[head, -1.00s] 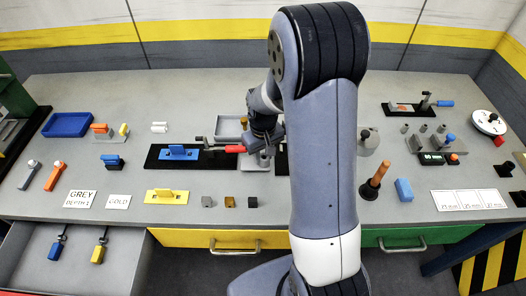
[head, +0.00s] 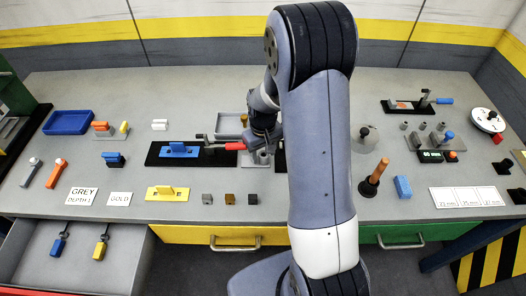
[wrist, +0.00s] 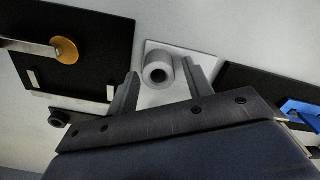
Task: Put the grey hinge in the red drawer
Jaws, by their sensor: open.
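The red drawer (head: 128,262) is pulled open at the lower left in the head view; its inside is grey and a strip of its red front shows at the bottom edge. I cannot pick out a grey hinge with certainty. My gripper (head: 262,150) is above the middle of the bench, right of the red-handled clamp (head: 228,147). In the wrist view, my gripper (wrist: 168,82) is open, its fingers on either side of a hollow grey cylinder (wrist: 158,70) on a pale plate (wrist: 185,52). I cannot tell whether either finger touches it.
The drawer holds a blue-tagged piece (head: 58,246) and a yellow-tagged piece (head: 100,249). Several small parts stand around the bench, including a yellow block on a plate (head: 168,193) and three small cubes, one brown (head: 230,199). A grey tray (head: 223,128) lies behind my gripper.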

